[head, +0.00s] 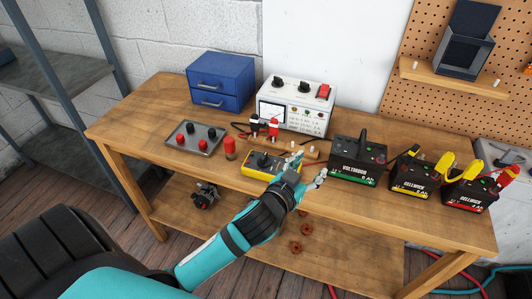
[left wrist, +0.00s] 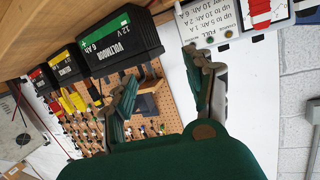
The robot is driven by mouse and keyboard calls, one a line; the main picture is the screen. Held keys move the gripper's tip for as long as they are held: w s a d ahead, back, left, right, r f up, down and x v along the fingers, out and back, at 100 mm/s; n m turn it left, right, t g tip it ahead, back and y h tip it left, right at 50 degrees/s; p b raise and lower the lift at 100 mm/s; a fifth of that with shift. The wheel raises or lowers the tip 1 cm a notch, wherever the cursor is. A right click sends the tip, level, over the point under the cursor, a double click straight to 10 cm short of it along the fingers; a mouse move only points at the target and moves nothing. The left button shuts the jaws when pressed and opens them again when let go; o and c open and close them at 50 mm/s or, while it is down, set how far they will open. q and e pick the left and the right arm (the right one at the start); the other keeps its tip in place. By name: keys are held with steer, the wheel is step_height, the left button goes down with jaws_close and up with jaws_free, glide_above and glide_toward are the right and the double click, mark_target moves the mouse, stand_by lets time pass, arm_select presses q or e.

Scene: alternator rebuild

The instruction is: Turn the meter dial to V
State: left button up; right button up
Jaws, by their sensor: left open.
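The yellow meter (head: 247,167) lies on the bench, left of centre in the head view. Its dark dial (head: 262,160) shows on its face, too small to read which mark it points to. My left gripper (head: 311,168) is open and empty, just right of the meter and apart from the dial. In the left wrist view its two fingers (left wrist: 165,85) are spread with nothing between them, and I cannot make out the meter there. My right gripper is in neither view.
A black battery with a green stripe (head: 352,171) stands close right of my gripper; two smaller batteries (head: 411,188) are farther right. Behind is a white charger unit (head: 306,94). A red cylinder (head: 230,148) and a grey knob plate (head: 182,143) are left of the meter.

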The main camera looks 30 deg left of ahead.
arm_select(q)
steer(key=w+d+r+m+t+h, duration=0.2)
steer(key=w+d+r+t+h, duration=0.2)
steer(key=r, duration=0.5)
steer(key=s+d+r+m+g+h, duration=0.2)
steer(key=d+r+m+g+h, duration=0.5)
steer(key=d+r+m+h, duration=0.6)
steer(key=g+y, duration=1.2)
steer(key=y, duration=0.5)
glide_toward(264, 156)
steer(key=shift+n, duration=0.3)
steer(key=f+p, duration=0.1)
steer(key=f, duration=0.3)
steer(key=f+p, duration=0.2)
steer(key=f, duration=0.3)
steer(key=shift+w+d+f, duration=0.1)
steer(key=shift+w, duration=0.1)
